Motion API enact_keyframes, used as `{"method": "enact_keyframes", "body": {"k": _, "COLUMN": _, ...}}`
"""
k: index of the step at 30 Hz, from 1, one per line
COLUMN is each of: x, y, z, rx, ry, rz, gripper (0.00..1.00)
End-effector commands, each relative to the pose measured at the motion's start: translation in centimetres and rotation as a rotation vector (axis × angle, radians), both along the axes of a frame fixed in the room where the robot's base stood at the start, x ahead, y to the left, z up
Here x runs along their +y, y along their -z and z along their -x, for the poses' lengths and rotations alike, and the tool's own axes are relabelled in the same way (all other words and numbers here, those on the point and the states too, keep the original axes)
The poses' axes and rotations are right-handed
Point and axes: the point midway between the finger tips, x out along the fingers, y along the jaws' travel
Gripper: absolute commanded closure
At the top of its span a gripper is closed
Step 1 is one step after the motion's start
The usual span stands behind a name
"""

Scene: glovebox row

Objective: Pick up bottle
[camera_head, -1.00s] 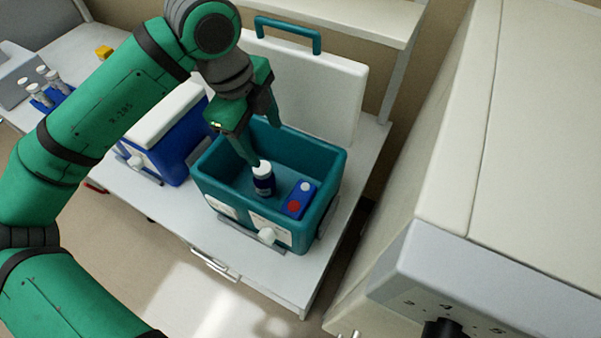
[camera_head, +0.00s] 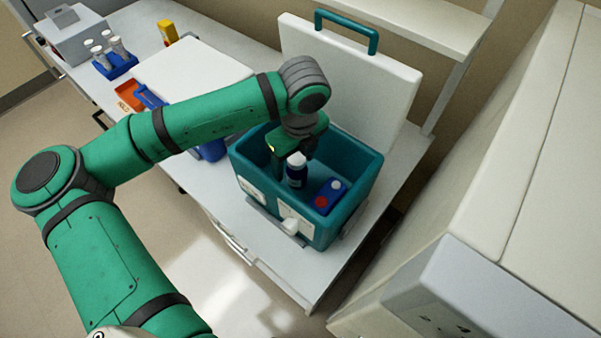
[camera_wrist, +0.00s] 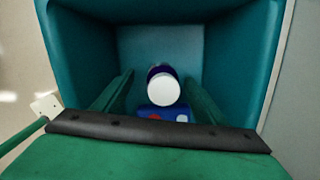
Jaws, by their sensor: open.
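The bottle (camera_head: 296,170) has a white cap and a dark blue body and stands upright in the open teal cooler box (camera_head: 361,162). In the wrist view the bottle (camera_wrist: 163,88) shows from above, its white cap between and a little beyond my two fingers. My gripper (camera_wrist: 158,92) is open and reaches down into the box. In the head view my gripper (camera_head: 290,160) is right by the bottle, and one finger is partly hidden. I cannot tell whether a finger touches the bottle.
A blue block with a red and a white button (camera_head: 330,195) lies beside the bottle in the box. The box walls stand close around my gripper. The raised white lid (camera_head: 350,75) is behind. A rack of white-capped vials (camera_head: 113,62) stands at upper left.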

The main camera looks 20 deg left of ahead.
Motion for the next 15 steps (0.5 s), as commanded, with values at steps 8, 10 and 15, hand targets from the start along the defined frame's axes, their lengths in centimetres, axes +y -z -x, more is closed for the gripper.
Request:
{"method": "enact_keyframes", "body": {"k": 8, "x": -0.2, "y": 3.0, "z": -0.3, "rx": 0.001, "ry": 0.011, "rz": 0.001, "gripper": 0.35}}
{"method": "enact_keyframes", "body": {"k": 10, "x": -0.2, "y": 3.1, "z": -0.3, "rx": 0.001, "ry": 0.011, "rz": 0.001, "gripper": 0.35}}
{"method": "enact_keyframes", "body": {"k": 15, "x": -0.1, "y": 3.1, "z": -0.2, "rx": 0.001, "ry": 0.01, "rz": 0.001, "gripper": 0.35}}
